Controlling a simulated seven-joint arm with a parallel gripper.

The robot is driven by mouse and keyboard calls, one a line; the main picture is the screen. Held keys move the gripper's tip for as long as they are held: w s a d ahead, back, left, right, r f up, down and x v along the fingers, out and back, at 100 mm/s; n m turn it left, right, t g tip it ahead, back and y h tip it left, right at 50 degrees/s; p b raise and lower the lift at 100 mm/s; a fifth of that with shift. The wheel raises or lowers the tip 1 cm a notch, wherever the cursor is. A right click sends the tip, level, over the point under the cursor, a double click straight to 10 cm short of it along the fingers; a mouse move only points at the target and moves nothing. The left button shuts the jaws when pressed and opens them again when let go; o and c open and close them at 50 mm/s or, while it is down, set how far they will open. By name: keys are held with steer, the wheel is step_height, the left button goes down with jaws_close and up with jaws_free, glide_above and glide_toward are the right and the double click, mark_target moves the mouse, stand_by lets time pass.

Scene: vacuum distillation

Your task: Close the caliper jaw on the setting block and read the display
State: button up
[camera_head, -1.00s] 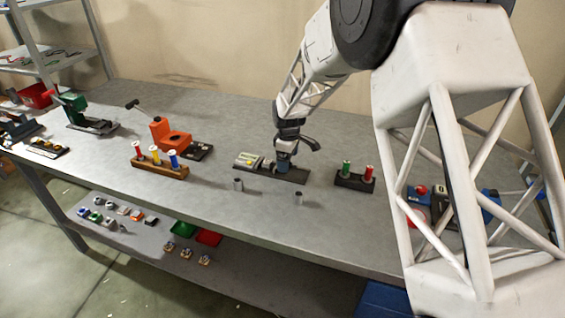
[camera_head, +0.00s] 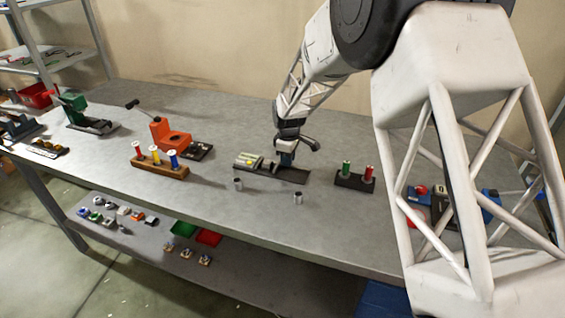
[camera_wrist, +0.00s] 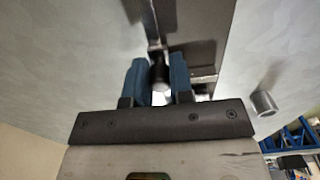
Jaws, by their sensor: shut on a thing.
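The caliper fixture is a dark base plate (camera_head: 296,175) near the middle of the bench, with a pale grey block-like body (camera_head: 247,160) at its left end. A small yellow spot shows on that body. My gripper (camera_head: 286,162) points down over the plate, right of the pale body. In the wrist view its two blue fingers (camera_wrist: 160,80) stand on either side of a small dark part (camera_wrist: 160,72), which I take for the caliper's moving jaw. The fingers hide much of it. I cannot make out the setting block or any display reading.
Two small grey cylinders stand in front of the fixture, one at left (camera_head: 238,184) and one at right (camera_head: 298,197). A rack with green and red plugs (camera_head: 355,180) is at right. A wooden rack with coloured plugs (camera_head: 160,167) and an orange device (camera_head: 170,137) are at left.

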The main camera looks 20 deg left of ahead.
steer(key=shift+a, duration=1.35)
stand_by(2.2)
steer(key=o, duration=0.8)
steer(key=shift+r, duration=0.15)
steer(key=shift+r, duration=3.35)
steer(key=shift+d, duration=0.1)
